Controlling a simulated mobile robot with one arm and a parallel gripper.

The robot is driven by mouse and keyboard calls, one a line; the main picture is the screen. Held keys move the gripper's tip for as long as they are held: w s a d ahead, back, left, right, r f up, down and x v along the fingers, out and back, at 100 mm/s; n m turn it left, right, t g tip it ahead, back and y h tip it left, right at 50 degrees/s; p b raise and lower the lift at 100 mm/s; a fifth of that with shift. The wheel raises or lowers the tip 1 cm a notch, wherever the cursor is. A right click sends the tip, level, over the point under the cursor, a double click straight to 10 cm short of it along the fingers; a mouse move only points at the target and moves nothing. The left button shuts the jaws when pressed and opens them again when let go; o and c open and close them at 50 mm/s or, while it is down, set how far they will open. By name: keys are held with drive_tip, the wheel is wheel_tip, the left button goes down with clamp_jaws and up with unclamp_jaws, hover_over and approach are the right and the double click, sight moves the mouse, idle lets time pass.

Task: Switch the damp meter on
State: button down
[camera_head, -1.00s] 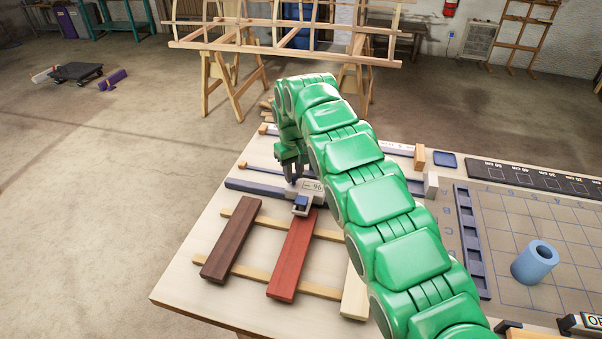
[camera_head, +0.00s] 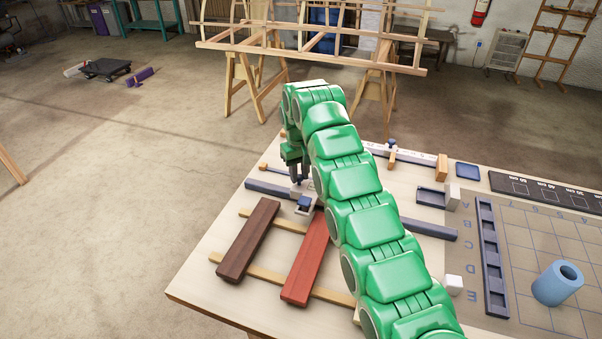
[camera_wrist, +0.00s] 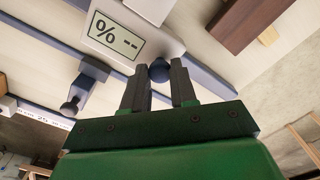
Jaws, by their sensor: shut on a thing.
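The damp meter (camera_wrist: 117,38) shows in the wrist view as a pale body with a display reading "%" and two dashes. A dark blue round knob (camera_wrist: 159,71) sits at its edge. My gripper (camera_wrist: 160,80) has its two dark fingers on either side of this knob and is shut on it. In the head view my gripper (camera_head: 297,179) points down at the meter (camera_head: 305,190), which stands over the red lath's far end.
A dark brown lath (camera_head: 249,240) and a red lath (camera_head: 306,262) lie across pale strips. A long blue rail (camera_head: 268,189) runs beside the meter. Floor left of the table is open.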

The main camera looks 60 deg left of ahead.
idle(0.3)
drive_tip(key=c, duration=0.9)
unclamp_jaws()
drive_tip(key=shift+r, duration=0.15)
drive_tip(key=shift+r, duration=1.45)
drive_tip(key=s+d+r, duration=0.4)
drive_tip(key=d+r, duration=0.5)
drive_tip(key=d, duration=0.4)
drive_tip(key=shift+s+d+r, duration=0.15)
drive_tip(key=shift+r, duration=0.25)
